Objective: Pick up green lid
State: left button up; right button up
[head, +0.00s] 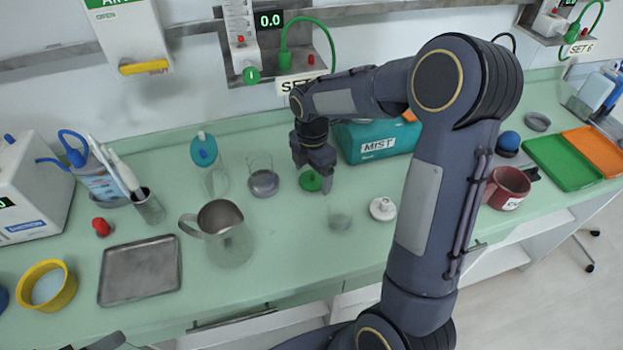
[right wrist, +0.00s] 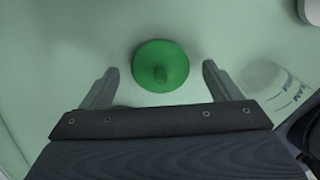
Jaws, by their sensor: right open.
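The green lid (head: 311,181) lies on the light green counter, near the middle of the head view. It is a round disc with a small knob on top, seen clearly in the right wrist view (right wrist: 160,67). My right gripper (head: 314,177) points down over the lid and partly covers it in the head view. In the right wrist view its two fingers (right wrist: 160,86) are spread apart, with the lid beyond and between their tips, and nothing is held. My left gripper cannot be made out.
A glass beaker (head: 262,181) stands just left of the lid, and a clear cup (head: 340,219) to its front right. A white lid (head: 383,208) lies farther right. A metal-topped jug (head: 222,235) and a grey tray (head: 140,270) are left.

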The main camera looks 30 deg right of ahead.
jog(key=shift+f, duration=0.45)
jog(key=c, duration=1)
jog(key=shift+c, duration=0.2)
